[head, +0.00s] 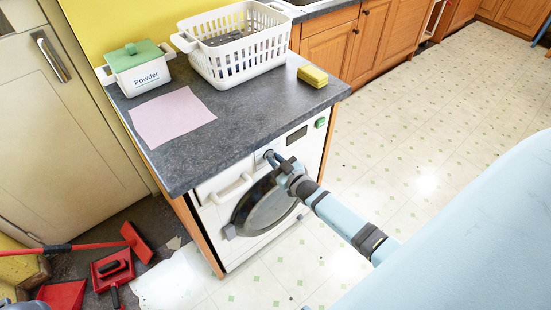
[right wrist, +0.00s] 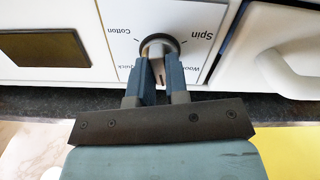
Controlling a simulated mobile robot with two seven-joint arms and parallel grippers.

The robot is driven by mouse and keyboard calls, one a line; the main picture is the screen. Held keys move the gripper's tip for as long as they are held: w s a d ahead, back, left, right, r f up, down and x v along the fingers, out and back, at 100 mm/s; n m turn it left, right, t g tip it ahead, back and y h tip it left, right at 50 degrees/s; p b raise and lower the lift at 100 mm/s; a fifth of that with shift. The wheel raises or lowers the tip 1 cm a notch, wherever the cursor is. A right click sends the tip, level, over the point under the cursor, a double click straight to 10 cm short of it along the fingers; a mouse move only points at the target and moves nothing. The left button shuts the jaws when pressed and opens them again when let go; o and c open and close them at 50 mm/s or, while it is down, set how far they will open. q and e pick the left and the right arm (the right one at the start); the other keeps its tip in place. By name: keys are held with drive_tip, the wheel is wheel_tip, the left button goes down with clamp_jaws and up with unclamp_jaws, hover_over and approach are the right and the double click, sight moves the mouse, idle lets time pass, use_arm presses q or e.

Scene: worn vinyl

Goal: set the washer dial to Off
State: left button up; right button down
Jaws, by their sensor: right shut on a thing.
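The washer (head: 252,209) stands under the dark counter, its round glass door closed. Its dial (right wrist: 160,42) is a dark round knob with a raised grip, on the white front panel. My right gripper (right wrist: 158,62) is shut on the dial's grip, one finger on each side. In the head view the right gripper (head: 274,160) reaches the panel from the lower right and mostly covers the dial. In the right wrist view the labels appear upside down: Cotton and Spin are clear, Quick and Wool partly covered. I see no Off label, and I cannot tell the dial's setting. My left gripper is not in view.
The counter (head: 235,125) overhangs above the panel. It holds a powder box (head: 139,70), a white basket (head: 232,48), a pink cloth (head: 171,115) and a yellow sponge (head: 312,76). A drawer handle (right wrist: 288,70) is beside the dial. Red cleaning tools (head: 112,268) lie at lower left. Floor at right is clear.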

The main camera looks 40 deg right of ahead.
drive_tip(key=shift+m, duration=1.2)
drive_tip(key=c, duration=1.1)
unclamp_jaws()
drive_tip(key=shift+s, duration=0.1)
drive_tip(key=s, duration=0.9)
drive_tip(key=s+d, duration=0.1)
drive_tip(key=s, duration=0.3)
drive_tip(key=shift+s, duration=0.3)
